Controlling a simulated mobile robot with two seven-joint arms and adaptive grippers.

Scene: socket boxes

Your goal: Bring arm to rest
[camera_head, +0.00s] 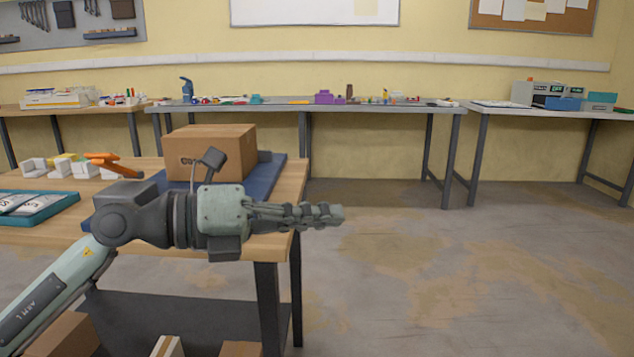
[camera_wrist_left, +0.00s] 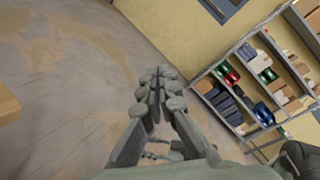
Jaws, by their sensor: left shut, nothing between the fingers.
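My left gripper (camera_head: 335,214) reaches in from the left in the head view, pointing right past the right edge of the wooden table. Its fingers are closed together with nothing between them. In the left wrist view the fingers (camera_wrist_left: 158,75) also meet, with floor and a wall beyond them. My right gripper is in neither view.
The wooden table (camera_head: 290,182) holds a cardboard box (camera_head: 212,152) on a blue mat (camera_head: 262,180), and a teal tray (camera_head: 70,203). The floor (camera_head: 450,270) to the right is clear. Back benches (camera_head: 300,107) line the wall. A shelf (camera_wrist_left: 225,75) shows in the left wrist view.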

